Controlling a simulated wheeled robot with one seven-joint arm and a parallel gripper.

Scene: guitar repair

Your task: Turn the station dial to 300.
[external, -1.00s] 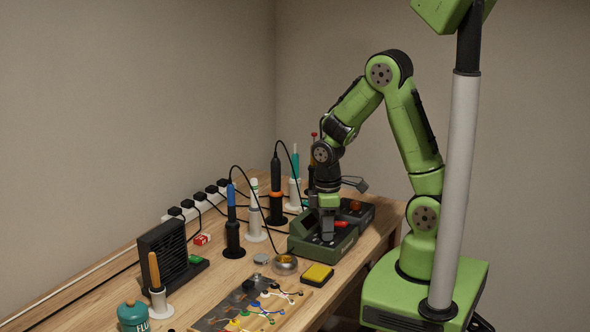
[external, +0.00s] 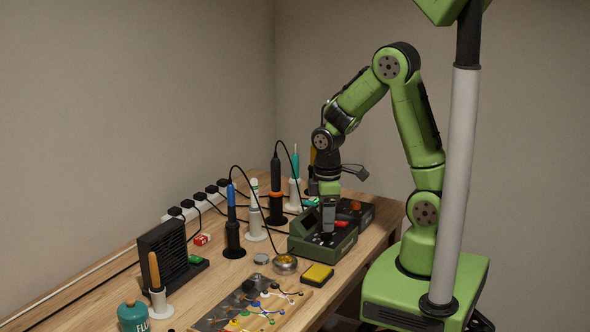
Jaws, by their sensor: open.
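The green soldering station (external: 315,247) stands near the right end of the bench. Its sloped dark front panel faces the front right, with a red part (external: 342,224) near its right side. My gripper (external: 328,232) points straight down over this panel, with its fingertips at or just above it. It is open. The fingers hide the middle of the panel, so I cannot see the dial or its setting, nor tell whether the fingers touch it.
A dark unit with an orange knob (external: 355,206) stands just behind the station. A blue-handled iron (external: 232,220) and an orange-ringed iron (external: 277,190) stand in holders to the left. A tip-cleaner bowl (external: 285,264) and yellow sponge (external: 317,274) lie in front.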

